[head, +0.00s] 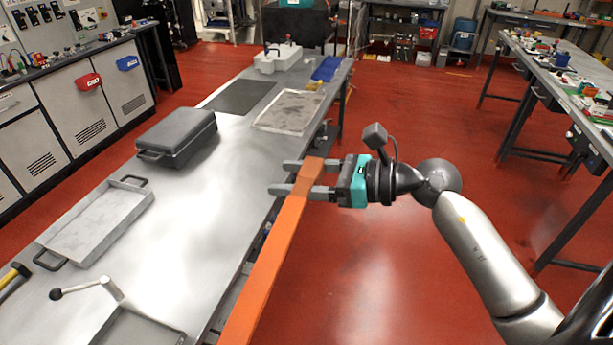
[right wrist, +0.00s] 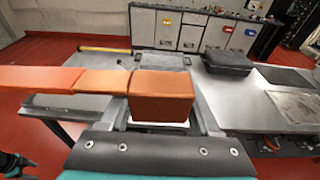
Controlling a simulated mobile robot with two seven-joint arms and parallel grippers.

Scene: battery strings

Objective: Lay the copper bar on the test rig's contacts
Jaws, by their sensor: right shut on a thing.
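The copper bar (head: 263,280) is a long orange bar. My right gripper (head: 286,177) is shut on it near its far end, with a finger on each side. The bar hangs beside the table's right edge and runs out of the head view at the bottom. In the right wrist view its thicker end block (right wrist: 162,97) sits between the fingers, and the rest runs off to the left. A pale unit with dark upright parts (head: 278,58) stands at the table's far end. It may be the test rig; its contacts are too small to tell.
The metal table (head: 190,215) carries a dark case (head: 176,137), a grey tray (head: 98,222), a dark mat (head: 240,96), a pale plate (head: 288,111) and a blue item (head: 326,68). A lever handle (head: 88,288) stands near the front. Red floor lies open right of the table.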

